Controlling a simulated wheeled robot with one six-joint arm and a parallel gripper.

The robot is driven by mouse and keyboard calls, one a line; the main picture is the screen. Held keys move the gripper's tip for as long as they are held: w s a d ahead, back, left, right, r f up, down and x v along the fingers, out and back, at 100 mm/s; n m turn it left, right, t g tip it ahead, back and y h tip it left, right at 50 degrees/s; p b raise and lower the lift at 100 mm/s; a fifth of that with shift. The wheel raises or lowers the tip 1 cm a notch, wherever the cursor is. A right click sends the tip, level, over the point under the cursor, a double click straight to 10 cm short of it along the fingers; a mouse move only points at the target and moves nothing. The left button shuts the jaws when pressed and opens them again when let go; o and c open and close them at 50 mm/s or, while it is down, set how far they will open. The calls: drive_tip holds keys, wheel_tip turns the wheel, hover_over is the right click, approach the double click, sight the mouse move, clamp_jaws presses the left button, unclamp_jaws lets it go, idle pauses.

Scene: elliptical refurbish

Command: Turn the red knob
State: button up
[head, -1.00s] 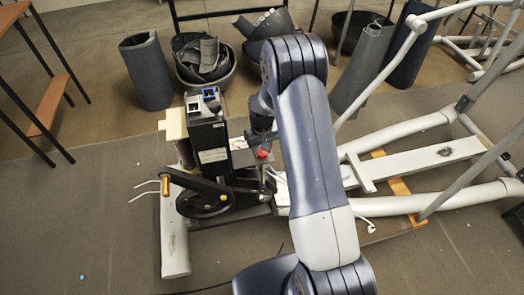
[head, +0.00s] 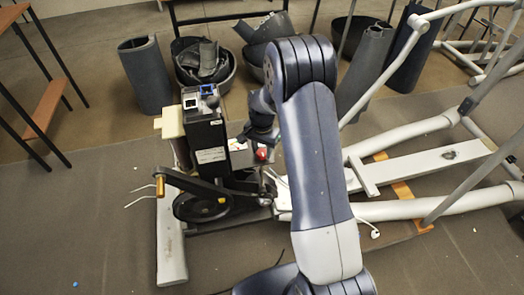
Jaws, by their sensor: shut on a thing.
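The red knob (head: 262,154) shows as a small red spot on the elliptical machine, just right of its upright black housing (head: 206,132). My gripper (head: 260,146) reaches down to the knob from above and is shut on it. The fingers are small and dark here, and they hide part of the knob. How far the knob is turned cannot be told.
A black crank with a yellow-ended pedal (head: 160,186) sits left of the housing. Light grey frame tubes (head: 440,162) extend to the right. Dark tubs (head: 205,70) and curved grey panels (head: 146,75) stand behind. A wooden-shelved rack (head: 45,108) is at left.

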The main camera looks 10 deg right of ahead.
sight(262, 152)
drive_tip(key=shift+m, duration=0.9)
drive_tip(key=o, duration=1)
wheel_tip(262, 152, up, 11)
drive_tip(key=shift+f, duration=0.15)
wheel_tip(262, 152, down, 11)
drive_tip(key=shift+r, duration=0.2)
